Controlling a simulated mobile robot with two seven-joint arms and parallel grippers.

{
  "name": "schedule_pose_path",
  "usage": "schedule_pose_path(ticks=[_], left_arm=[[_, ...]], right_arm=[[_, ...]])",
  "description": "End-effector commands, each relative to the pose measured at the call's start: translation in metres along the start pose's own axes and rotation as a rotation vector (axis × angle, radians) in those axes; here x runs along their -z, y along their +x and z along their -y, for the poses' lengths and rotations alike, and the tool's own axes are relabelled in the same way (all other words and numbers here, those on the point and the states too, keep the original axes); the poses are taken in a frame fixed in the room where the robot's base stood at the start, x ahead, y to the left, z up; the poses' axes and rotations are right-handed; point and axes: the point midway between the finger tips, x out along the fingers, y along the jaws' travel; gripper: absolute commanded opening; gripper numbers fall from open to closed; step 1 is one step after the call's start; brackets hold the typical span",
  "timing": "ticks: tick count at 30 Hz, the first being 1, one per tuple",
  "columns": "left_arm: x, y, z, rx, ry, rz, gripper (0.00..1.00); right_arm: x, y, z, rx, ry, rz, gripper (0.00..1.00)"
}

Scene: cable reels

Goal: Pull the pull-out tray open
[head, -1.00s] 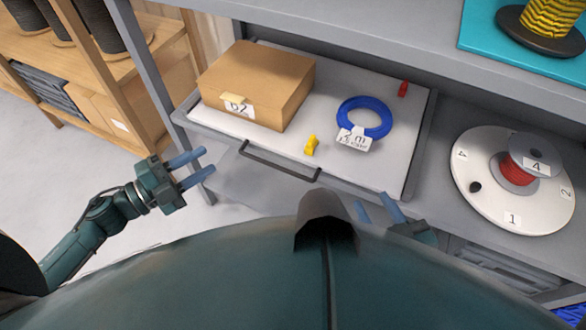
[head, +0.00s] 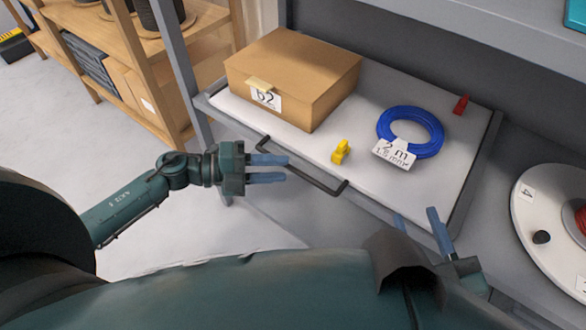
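The pull-out tray (head: 300,146) is a pale board with a grey rim, set in the grey shelf unit. Its dark bar handle (head: 302,168) runs along the front edge. My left gripper (head: 288,169) has its two blue fingers apart with nothing between them. The fingertips are close to the left part of the handle; I cannot tell whether they touch it. My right gripper (head: 418,222) is low at the tray's front right corner, its two blue fingers apart. Its lower part is hidden behind my own body.
A white reel (head: 535,225) lies at right. A wooden rack (head: 130,50) stands at left.

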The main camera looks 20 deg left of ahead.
Motion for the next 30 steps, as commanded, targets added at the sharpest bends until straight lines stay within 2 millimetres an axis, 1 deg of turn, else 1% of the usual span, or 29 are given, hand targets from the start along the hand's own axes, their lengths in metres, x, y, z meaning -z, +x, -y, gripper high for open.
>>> schedule_pose_path(ticks=[1, 3, 7, 12, 19, 30], left_arm=[[0.000, 0.010, 0.000, 0.003, 0.001, -0.001, 0.32], [0.000, 0.021, 0.000, 0.003, 0.000, -0.001, 0.32], [0.000, 0.034, -0.001, 0.001, -0.001, 0.000, 0.32], [0.000, 0.041, 0.000, 0.000, -0.002, 0.001, 0.32], [0.000, 0.041, 0.000, -0.001, -0.002, 0.001, 0.32], [0.000, 0.041, 0.000, -0.001, -0.002, 0.001, 0.02]], right_arm=[[-0.001, 0.000, 0.001, 0.002, -0.002, -0.010, 0.36], [-0.001, 0.000, 0.002, 0.004, -0.004, -0.021, 0.36], [0.000, 0.000, 0.003, 0.006, -0.005, -0.031, 0.36], [0.001, -0.001, 0.003, 0.007, -0.006, -0.042, 0.36], [0.001, 0.000, 0.004, 0.007, -0.007, -0.042, 0.36], [0.001, -0.001, 0.004, 0.011, -0.010, -0.040, 0.36]])
